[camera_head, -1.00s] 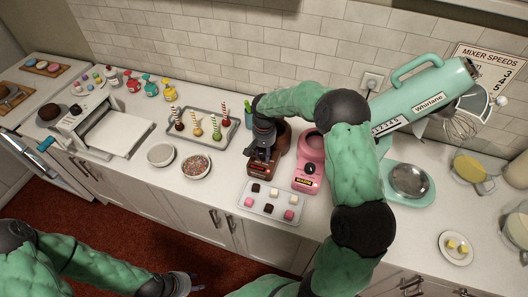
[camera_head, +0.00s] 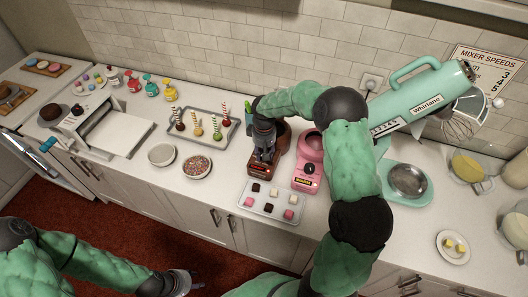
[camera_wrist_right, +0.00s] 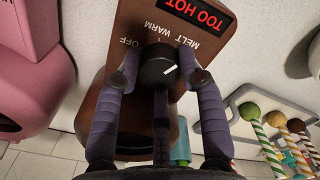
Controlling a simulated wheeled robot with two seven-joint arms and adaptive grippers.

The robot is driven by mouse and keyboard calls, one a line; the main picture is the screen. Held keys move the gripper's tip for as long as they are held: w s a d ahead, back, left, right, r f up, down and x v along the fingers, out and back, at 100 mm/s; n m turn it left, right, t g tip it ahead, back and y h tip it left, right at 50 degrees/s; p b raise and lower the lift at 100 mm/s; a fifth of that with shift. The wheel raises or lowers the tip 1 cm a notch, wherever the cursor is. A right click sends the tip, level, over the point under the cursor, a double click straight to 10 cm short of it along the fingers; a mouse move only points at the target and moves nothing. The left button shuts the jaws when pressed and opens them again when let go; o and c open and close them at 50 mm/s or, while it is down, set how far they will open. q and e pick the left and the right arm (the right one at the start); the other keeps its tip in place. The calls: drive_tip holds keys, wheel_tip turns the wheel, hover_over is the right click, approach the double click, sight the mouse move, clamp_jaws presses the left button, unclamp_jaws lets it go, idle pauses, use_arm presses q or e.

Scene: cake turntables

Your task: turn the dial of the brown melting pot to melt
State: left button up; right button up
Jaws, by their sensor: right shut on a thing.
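The brown melting pot (camera_head: 256,169) stands on the counter beside a pink one. The right wrist view shows its panel, with OFF, WARM and MELT lettering and a red TOO HOT display (camera_wrist_right: 197,14). My right gripper (camera_wrist_right: 165,72) is shut on the black dial (camera_wrist_right: 158,67), with fingers at both sides. A short white mark on the dial's face slants toward the upper right in that view. In the head view my right gripper (camera_head: 264,153) hides the dial. My left gripper (camera_head: 189,281) is low over the floor, empty, its fingers apart.
The pink melting pot (camera_head: 307,177) stands close to the right. A tray of sweets (camera_head: 248,204) lies in front. A tray of cake pops (camera_head: 172,130) and two bowls are to the left. The mint mixer (camera_head: 415,103) is to the right.

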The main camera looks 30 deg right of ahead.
idle(0.3)
drive_tip(key=o, duration=0.9)
wheel_tip(320, 180, up, 12)
drive_tip(key=shift+r, duration=0.1)
idle(0.6)
